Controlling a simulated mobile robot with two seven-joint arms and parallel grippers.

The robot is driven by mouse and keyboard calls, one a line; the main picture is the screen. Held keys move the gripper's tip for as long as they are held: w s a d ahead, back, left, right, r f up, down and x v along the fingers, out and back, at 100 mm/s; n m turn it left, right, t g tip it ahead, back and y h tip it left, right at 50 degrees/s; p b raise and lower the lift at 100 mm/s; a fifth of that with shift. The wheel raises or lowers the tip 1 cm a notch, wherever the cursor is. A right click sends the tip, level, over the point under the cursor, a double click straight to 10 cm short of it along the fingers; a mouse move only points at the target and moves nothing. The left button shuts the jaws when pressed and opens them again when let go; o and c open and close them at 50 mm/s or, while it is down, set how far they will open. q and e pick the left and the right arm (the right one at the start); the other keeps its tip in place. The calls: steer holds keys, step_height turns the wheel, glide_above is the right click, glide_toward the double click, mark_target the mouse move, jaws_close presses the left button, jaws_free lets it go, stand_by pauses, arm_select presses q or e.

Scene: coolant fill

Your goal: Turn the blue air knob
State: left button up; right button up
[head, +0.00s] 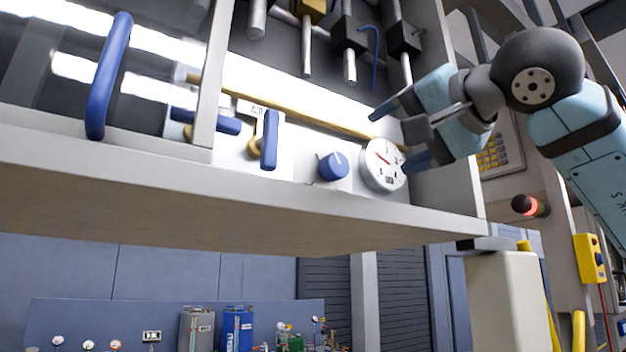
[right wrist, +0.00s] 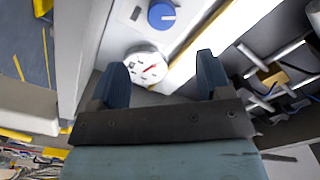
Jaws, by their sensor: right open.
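The blue air knob (head: 333,166) is a round knob with a white mark, on the white panel left of a round white gauge (head: 383,165) with a red needle. My right gripper (head: 388,138) is open and empty in front of the gauge, to the right of the knob and apart from it. In the right wrist view the knob (right wrist: 162,15) is at the top, beyond the gauge (right wrist: 147,66). The gauge shows between the two fingers of the right gripper (right wrist: 166,74). My left gripper is not in view.
Blue lever handles (head: 269,139) sit left of the knob, and a large blue handle (head: 108,76) is at far left. A yellow pipe (head: 300,112) runs above the knob. A grey ledge (head: 250,210) lies below the panel. Metal fittings (head: 349,45) hang above.

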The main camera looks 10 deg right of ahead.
mark_target(340, 163)
steer(key=x, duration=0.1)
steer(key=p+x, duration=0.1)
steer(key=x, duration=0.1)
steer(key=p+x, duration=0.1)
steer(key=shift+w+a+r, duration=0.1)
steer(key=shift+w+r, duration=0.2)
steer(key=p+x, duration=0.2)
steer(key=x, duration=0.6)
steer(key=shift+f, duration=0.15)
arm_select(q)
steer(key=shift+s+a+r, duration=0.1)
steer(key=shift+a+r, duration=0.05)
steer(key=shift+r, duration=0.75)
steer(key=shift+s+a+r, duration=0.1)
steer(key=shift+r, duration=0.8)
arm_select(e)
steer(key=shift+w+a+f, duration=0.1)
steer(key=shift+w+a, duration=0.15)
steer(key=shift+w, duration=0.25)
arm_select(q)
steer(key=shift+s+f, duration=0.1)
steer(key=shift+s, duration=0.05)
arm_select(e)
steer(key=c, duration=0.9)
